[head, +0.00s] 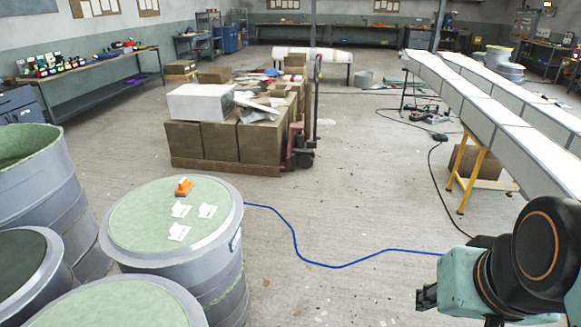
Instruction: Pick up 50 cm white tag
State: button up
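Three small white tags lie flat on the round green top of a grey cylindrical mould (128,228). One white tag (181,210) is at the upper left, one white tag (207,211) at the right, and one white tag (179,232) nearer the front. Their print is too small to read, so I cannot tell which is the 50 cm one. My gripper (426,298) is at the lower right, well to the right of the mould and apart from the tags. Its fingers are small and dark here, and I cannot tell whether they are open.
An orange object (184,186) lies behind the tags on the same top. Other moulds (45,185) crowd the left. A pallet of boxes (222,168) stands behind. A blue hose (335,266) crosses the otherwise clear floor between mould and arm. Long white moulds (500,115) stand at right.

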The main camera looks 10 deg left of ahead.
aim_at(177, 232)
jog(key=i+l+u, duration=0.1)
jog(key=i, duration=0.35)
jog(key=i+l+u, duration=0.15)
jog(key=i+l, duration=0.2)
jog(key=i, duration=0.15)
jog(key=i+u, duration=0.35)
jog(key=i+j+u, duration=0.1)
jog(key=u, duration=0.25)
jog(key=i+l+u, duration=0.1)
jog(key=i+u, duration=0.45)
jog(key=u, duration=0.15)
jog(key=i+j+u, duration=0.1)
jog(key=u, duration=0.25)
jog(key=i+l+u, duration=0.1)
jog(key=i+u, duration=0.25)
